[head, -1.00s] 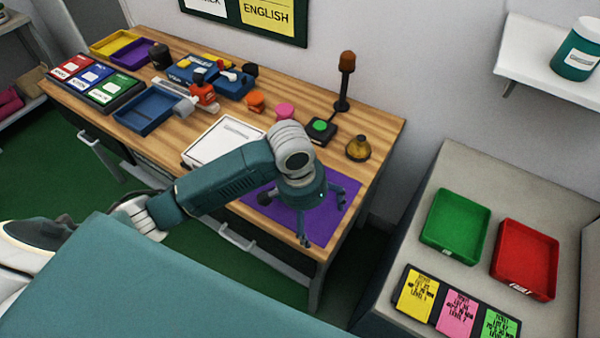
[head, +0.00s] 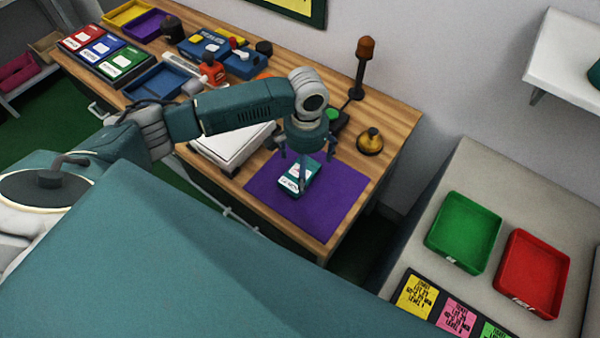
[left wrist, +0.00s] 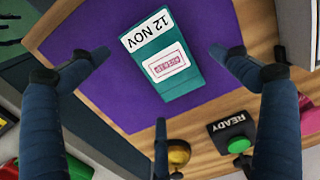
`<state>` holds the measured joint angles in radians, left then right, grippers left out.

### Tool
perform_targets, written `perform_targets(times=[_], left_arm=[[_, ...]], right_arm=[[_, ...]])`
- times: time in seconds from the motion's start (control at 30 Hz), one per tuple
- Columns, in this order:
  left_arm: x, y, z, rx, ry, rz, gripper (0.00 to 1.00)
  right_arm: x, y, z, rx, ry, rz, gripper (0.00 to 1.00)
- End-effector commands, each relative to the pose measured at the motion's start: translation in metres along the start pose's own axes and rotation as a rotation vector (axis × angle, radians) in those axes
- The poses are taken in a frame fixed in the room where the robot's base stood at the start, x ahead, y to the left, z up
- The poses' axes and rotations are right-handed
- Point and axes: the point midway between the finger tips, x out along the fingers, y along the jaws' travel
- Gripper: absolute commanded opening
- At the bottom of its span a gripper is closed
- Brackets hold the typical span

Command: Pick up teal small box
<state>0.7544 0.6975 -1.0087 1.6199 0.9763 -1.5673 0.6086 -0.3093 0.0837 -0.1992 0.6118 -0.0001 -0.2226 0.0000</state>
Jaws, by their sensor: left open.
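The teal small box (head: 297,182) lies on the purple mat (head: 335,205) on the wooden bench. It carries a white label. In the left wrist view, the teal box (left wrist: 180,90) shows a "12 NOV" label and a red-printed label. My left gripper (head: 306,165) is open just over the box, its fingers pointing down and partly covering it in the head view. In the left wrist view, fingers of the left gripper (left wrist: 160,62) stand on both sides of the box with gaps, and a third shows below it. My right gripper is not in view.
A white tray-like device (head: 228,148) sits left of the mat. A brass bell (head: 370,141) and a lamp post (head: 360,75) stand behind right. The green "READY" button (left wrist: 239,145) is near the gripper. Green (head: 466,229) and red (head: 533,270) trays are on the right counter.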

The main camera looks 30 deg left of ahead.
Motion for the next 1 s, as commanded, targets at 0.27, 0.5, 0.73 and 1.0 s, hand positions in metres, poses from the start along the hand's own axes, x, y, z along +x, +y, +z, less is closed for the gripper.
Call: perform_targets(times=[0.27,0.5,0.73,1.0], left_arm=[[0.034,0.001,-0.001,0.001,0.0,0.0,0.99],[0.036,0.001,-0.001,0.002,0.0,0.0,0.99],[0.036,0.001,-0.001,0.002,0.0,0.0,0.55],[0.036,0.001,-0.001,0.001,0.0,0.0,0.47]], right_arm=[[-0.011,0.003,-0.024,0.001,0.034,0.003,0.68],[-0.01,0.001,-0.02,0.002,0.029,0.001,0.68],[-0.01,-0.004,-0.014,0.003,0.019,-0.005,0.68],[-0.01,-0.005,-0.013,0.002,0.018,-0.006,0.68]])
